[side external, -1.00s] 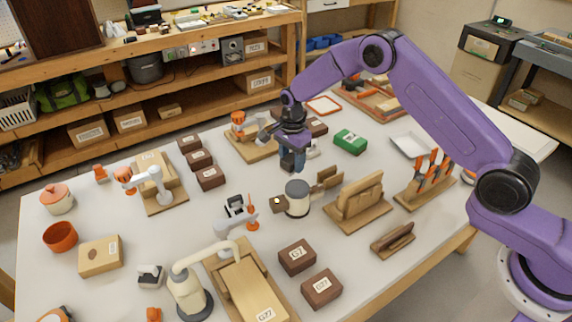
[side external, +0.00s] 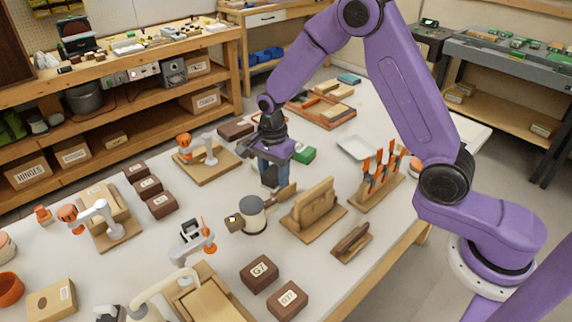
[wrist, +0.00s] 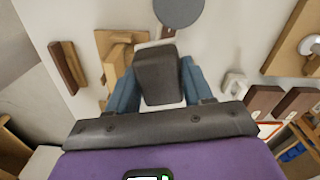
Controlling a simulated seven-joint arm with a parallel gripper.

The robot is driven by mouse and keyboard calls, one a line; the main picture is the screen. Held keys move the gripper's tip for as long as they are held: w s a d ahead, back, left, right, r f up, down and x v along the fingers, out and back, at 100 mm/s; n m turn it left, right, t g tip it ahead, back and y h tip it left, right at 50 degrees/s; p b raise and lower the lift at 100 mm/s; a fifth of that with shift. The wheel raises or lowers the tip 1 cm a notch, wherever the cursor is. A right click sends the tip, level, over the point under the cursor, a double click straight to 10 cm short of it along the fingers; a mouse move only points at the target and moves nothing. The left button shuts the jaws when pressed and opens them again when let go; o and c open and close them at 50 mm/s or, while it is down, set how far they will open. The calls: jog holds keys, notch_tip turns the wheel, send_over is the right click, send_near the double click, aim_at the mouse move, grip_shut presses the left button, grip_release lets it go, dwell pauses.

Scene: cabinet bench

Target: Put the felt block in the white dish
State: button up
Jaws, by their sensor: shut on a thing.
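My gripper (side external: 271,178) hangs over the middle of the bench, just behind the cream mug with the dark lid. In the wrist view its blue fingers (wrist: 157,90) are closed on either side of a dark grey block with pale edges, the felt block (wrist: 156,76). In the side external view the block is mostly hidden by the fingers.
The cream mug (side external: 252,214) stands close in front of my gripper. A wooden stand (side external: 313,208) and a rack of orange-handled tools (side external: 376,180) are to the right. Brown boxes stand at left.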

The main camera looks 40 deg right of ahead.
jog(key=w+d, duration=0.4)
jog(key=d, duration=0.5)
jog(key=m, duration=0.3)
send_over(357, 150)
notch_tip(357, 150, down, 2)
notch_tip(357, 150, down, 10)
jog(key=shift+d+f, duration=0.15)
jog(key=o, duration=1)
jog(key=shift+f, duration=0.1)
jog(key=shift+o, duration=0.2)
